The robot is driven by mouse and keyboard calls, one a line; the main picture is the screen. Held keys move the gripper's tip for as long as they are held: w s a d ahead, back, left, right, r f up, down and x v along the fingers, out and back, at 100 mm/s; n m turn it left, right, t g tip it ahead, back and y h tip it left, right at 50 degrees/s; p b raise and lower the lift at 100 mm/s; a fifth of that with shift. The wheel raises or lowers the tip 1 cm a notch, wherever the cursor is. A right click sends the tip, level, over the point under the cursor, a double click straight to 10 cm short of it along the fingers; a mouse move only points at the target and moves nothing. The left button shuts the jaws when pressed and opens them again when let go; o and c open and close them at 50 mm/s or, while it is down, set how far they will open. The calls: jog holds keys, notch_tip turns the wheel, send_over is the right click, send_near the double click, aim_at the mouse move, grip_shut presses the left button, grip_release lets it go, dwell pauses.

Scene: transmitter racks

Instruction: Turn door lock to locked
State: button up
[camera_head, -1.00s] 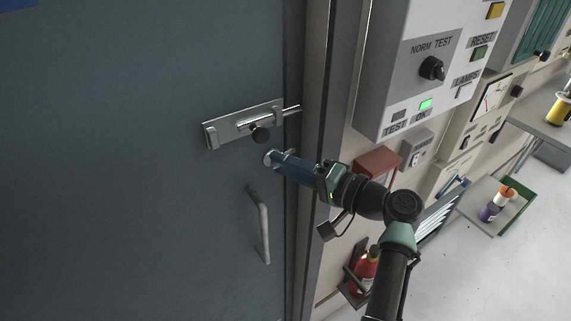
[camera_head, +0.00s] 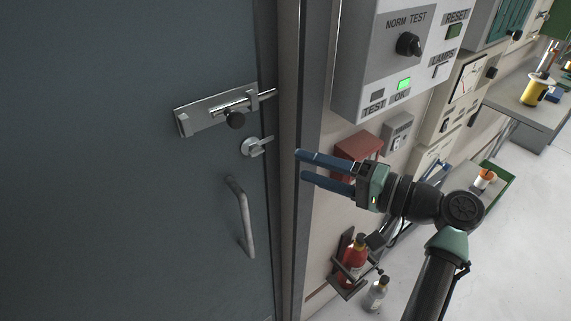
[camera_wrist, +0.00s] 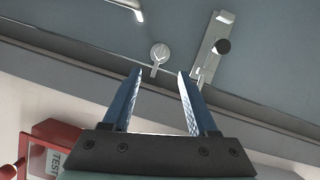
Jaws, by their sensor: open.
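The door lock (camera_head: 252,147) is a round silver disc with a small lever, on the grey door (camera_head: 120,190) near its right edge. Its lever points right toward the door frame. It also shows in the wrist view (camera_wrist: 159,53), beyond the fingertips. My gripper (camera_head: 298,166) is open and empty, to the right of the lock and a little below it, in front of the door frame. Its two blue fingers show in the wrist view (camera_wrist: 160,72), apart from the lock with nothing between them.
A sliding bolt (camera_head: 222,109) with a black knob sits above the lock. A door handle (camera_head: 241,217) is below it. A control box (camera_head: 395,75) and a red box (camera_head: 358,146) are on the wall right of the frame.

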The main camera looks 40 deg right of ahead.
jog(key=shift+v, duration=1.45)
